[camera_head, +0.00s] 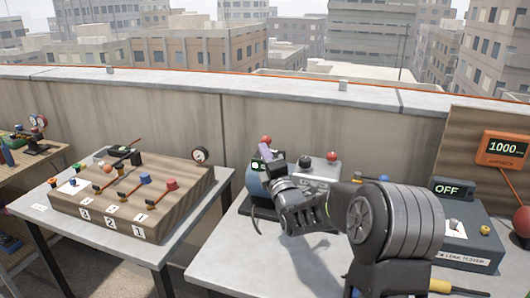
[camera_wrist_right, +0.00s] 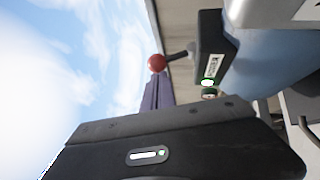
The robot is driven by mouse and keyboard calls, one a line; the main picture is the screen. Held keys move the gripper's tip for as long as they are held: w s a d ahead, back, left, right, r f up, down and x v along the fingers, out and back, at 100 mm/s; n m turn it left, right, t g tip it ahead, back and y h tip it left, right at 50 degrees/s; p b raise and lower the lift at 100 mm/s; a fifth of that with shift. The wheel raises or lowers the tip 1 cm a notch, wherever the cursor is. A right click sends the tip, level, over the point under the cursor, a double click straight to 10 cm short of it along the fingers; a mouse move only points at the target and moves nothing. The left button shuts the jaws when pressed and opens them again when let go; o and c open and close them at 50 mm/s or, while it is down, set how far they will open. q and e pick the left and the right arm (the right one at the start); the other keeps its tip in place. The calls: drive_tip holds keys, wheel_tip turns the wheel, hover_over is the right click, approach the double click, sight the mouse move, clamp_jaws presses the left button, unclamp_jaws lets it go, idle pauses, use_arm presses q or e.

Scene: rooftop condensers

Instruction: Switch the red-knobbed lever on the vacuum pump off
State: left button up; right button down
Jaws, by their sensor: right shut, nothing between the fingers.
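The vacuum pump has a rounded blue body (camera_head: 255,184) and a dark box with a lit green light. Its lever ends in a red knob (camera_head: 266,140), which stands up above the pump. In the right wrist view the red knob (camera_wrist_right: 157,62) sits on a short dark stem coming from the black box (camera_wrist_right: 211,45). My right gripper (camera_head: 267,153) is shut and empty, its purple fingers right by the knob. In the wrist view the fingertips (camera_wrist_right: 157,78) lie just under the knob; I cannot tell whether they touch. My gripper and arm hide part of the pump. My left gripper is not in view.
A grey box (camera_head: 318,172) with a black knob and another red knob stands right behind my gripper. A leak tester (camera_head: 466,240) and a display reading "OFF" (camera_head: 447,189) are at right. A wooden valve board (camera_head: 190,200) fills the left table. A parapet runs behind.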

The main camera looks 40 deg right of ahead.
drive_tip(key=shift+r, duration=0.2)
drive_tip(key=shift+w+d+r+m+g+p, duration=0.2)
drive_tip(key=shift+d+r+m+g+p, duration=0.15)
drive_tip(key=shift+r+m+g+p, duration=0.7)
drive_tip(key=g+p, duration=0.1)
drive_tip(key=p, duration=0.1)
drive_tip(key=w+d+r+m+g+y+p, duration=0.1)
drive_tip(key=d+m+g+p, duration=0.1)
drive_tip(key=p, duration=0.1)
drive_tip(key=shift+w+d+r+y+p, duration=0.15)
drive_tip(key=shift+w+r+y+p, duration=0.15)
drive_tip(key=shift+y+p, duration=0.1)
drive_tip(key=shift+w+d+g, duration=0.1)
drive_tip(key=shift+d+g, duration=0.25)
drive_tip(key=shift+g, duration=0.1)
drive_tip(key=shift+w+d+f, duration=0.1)
drive_tip(key=shift+w, duration=0.1)
drive_tip(key=shift+w+d, duration=0.25)
drive_tip(key=shift+d, duration=0.05)
drive_tip(key=shift+w+d+p, duration=0.1)
drive_tip(key=shift+d+p, duration=0.1)
drive_tip(key=shift+p, duration=0.1)
drive_tip(key=shift+r, duration=0.25)
